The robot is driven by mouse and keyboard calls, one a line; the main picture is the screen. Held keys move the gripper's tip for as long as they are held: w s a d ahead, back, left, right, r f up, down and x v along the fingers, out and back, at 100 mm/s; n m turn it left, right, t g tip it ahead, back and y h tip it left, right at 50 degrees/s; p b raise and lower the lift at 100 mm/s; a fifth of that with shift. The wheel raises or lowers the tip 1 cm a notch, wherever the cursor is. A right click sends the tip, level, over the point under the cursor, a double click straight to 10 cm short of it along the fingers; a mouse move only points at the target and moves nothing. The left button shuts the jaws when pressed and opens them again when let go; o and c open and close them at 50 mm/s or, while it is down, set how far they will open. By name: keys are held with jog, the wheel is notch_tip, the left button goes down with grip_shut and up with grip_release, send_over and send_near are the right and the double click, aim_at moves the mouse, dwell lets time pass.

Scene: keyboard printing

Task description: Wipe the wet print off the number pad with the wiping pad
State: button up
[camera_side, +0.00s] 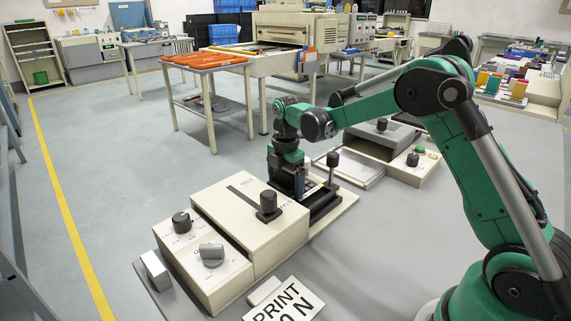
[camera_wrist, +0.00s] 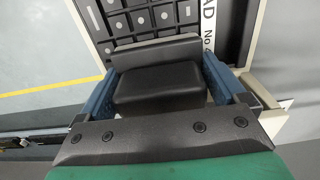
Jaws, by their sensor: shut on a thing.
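My gripper (camera_wrist: 157,68) has blue fingers and is shut on the wiping pad (camera_wrist: 157,88), a black block with a grey strip along its far edge. The number pad (camera_wrist: 104,6) lies just beyond it in the wrist view, with dark square keys. Several keys carry pale round or square marks. The near part of the number pad is hidden by the wiping pad. In the side view my gripper (camera_side: 287,185) points down over the dark bed beside the cream machine, and hides most of it. I cannot tell whether the wiping pad touches the keys.
The cream printing machine (camera_side: 235,222) with black knobs stands left of my gripper. A black-knobbed post (camera_side: 333,160) rises close to its right. A white label strip (camera_wrist: 208,28) runs beside the keys. A printed sign (camera_side: 288,303) lies at the front.

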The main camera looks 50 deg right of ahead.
aim_at(311, 180)
jog(key=shift+w, duration=0.85)
jog(key=shift+w+d, duration=0.2)
jog(key=shift+d, duration=3.45)
jog(key=shift+s+d, duration=0.15)
jog(key=shift+d, duration=0.1)
jog(key=shift+s, duration=1.55)
jog(key=shift+s+a, duration=0.15)
jog(key=shift+a, duration=3.8)
jog(key=shift+w, duration=1.7)
jog(key=shift+w+d, duration=0.15)
jog(key=shift+d, duration=3.6)
jog(key=shift+d+r, duration=0.1)
jog(key=shift+d, duration=0.1)
notch_tip(311, 180, up, 8)
